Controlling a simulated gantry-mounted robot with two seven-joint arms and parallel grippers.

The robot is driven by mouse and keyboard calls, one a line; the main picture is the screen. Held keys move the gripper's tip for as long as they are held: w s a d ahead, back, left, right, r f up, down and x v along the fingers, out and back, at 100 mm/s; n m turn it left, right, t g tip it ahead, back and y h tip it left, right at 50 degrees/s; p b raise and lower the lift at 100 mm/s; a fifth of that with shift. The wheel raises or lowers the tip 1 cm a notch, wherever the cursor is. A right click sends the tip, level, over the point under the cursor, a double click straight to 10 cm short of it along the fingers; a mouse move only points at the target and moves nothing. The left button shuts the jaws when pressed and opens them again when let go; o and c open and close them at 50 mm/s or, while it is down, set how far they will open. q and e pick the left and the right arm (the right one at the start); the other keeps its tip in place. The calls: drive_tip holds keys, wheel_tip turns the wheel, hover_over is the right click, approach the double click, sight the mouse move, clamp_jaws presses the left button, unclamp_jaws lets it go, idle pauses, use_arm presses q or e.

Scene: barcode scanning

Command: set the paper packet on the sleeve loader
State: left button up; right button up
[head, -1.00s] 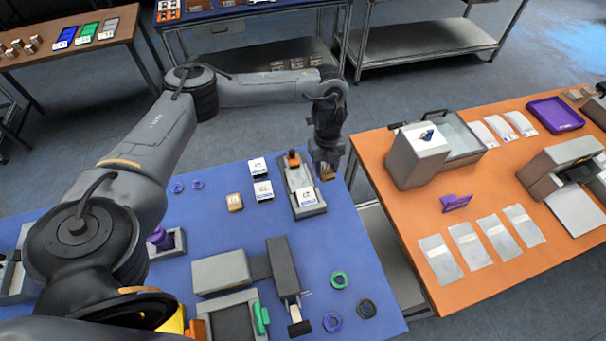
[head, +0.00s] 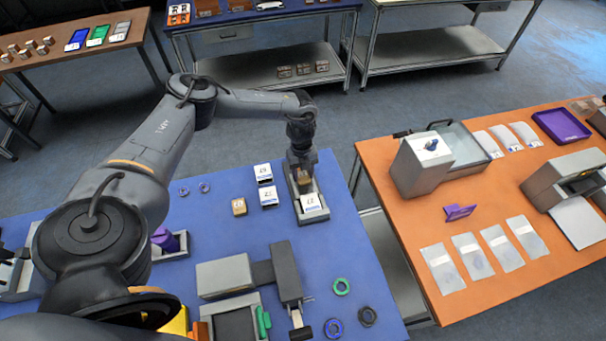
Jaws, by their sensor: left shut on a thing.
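My left gripper (head: 302,170) is over the far part of a narrow grey tray-like fixture (head: 323,215), which looks like the sleeve loader, on the blue table. The gripper is shut on a small brown thing, which looks like the paper packet (head: 304,178). The gripper hides part of it, and I cannot tell whether it touches the fixture. A white labelled box (head: 312,202) lies in the near end of the fixture. My right gripper is not in view.
A brown labelled box (head: 239,206) and white boxes (head: 269,197) stand left of the fixture. A grey device (head: 287,272) and several rings (head: 341,286) are nearer. The orange table (head: 400,225) stands to the right, across a gap.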

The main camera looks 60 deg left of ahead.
use_arm(q)
drive_tip(key=shift+f, duration=0.65)
drive_tip(key=shift+f, duration=0.1)
drive_tip(key=shift+f+b, duration=0.3)
drive_tip(key=shift+f, duration=0.2)
drive_tip(key=o, duration=1.2)
drive_tip(key=shift+r+p, duration=0.35)
drive_tip(key=shift+r, duration=0.25)
wheel_tip(320, 180, up, 12)
drive_tip(key=a, duration=0.1)
drive_tip(key=shift+w+a, duration=0.2)
